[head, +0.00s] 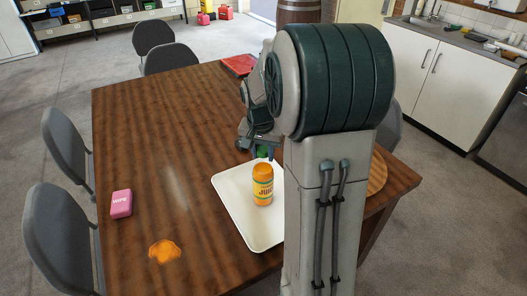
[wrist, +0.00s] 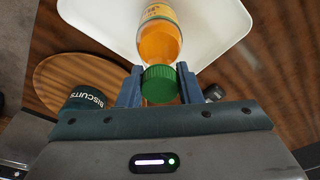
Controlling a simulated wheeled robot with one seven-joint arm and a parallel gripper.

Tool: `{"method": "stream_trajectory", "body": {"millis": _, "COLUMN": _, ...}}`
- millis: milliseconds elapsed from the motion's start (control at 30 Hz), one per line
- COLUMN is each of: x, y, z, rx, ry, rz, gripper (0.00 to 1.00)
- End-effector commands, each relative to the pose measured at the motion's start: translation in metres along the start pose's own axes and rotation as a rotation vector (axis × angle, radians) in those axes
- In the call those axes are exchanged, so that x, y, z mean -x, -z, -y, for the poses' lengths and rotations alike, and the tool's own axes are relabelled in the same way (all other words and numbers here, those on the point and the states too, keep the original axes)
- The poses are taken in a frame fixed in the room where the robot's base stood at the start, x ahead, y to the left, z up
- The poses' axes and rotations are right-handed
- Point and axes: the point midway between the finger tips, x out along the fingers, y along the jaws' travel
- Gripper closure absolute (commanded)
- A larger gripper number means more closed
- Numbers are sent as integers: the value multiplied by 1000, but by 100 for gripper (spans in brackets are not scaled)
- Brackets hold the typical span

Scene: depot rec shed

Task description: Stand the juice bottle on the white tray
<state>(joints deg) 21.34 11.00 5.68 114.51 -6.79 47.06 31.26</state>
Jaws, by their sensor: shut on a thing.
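The juice bottle (head: 263,186) is orange with a yellow label and a green cap. It looks upright over the white tray (head: 233,198) in the head view; I cannot tell whether its base touches the tray. My gripper (head: 262,150) is shut on the bottle at its green cap, from above. In the wrist view, the fingers of my gripper (wrist: 160,88) sit on both sides of the cap, and the bottle (wrist: 160,40) reaches away toward the tray (wrist: 95,15). My arm hides the tray's right part in the head view.
A biscuits tin (wrist: 85,103) is near a round board (wrist: 62,72). Grey chairs (head: 60,225) line the left side.

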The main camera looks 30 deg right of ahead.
Motion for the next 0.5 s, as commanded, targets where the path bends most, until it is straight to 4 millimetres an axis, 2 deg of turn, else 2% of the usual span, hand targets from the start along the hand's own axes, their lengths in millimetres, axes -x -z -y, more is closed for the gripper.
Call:
{"method": "stream_trajectory", "body": {"millis": 100, "x": -3, "y": 0, "z": 0, "rx": 0, "ry": 1, "rz": -3, "gripper": 100}}
{"method": "stream_trajectory", "body": {"millis": 133, "x": -4, "y": -1, "z": 0, "rx": 0, "ry": 0, "rz": 0, "gripper": 66}}
{"method": "stream_trajectory", "body": {"millis": 200, "x": -3, "y": 0, "z": 0, "rx": 0, "ry": 0, "rz": 0, "gripper": 46}}
{"method": "stream_trajectory", "body": {"millis": 500, "x": -2, "y": 0, "z": 0, "rx": 0, "ry": 0, "rz": 0, "gripper": 46}}
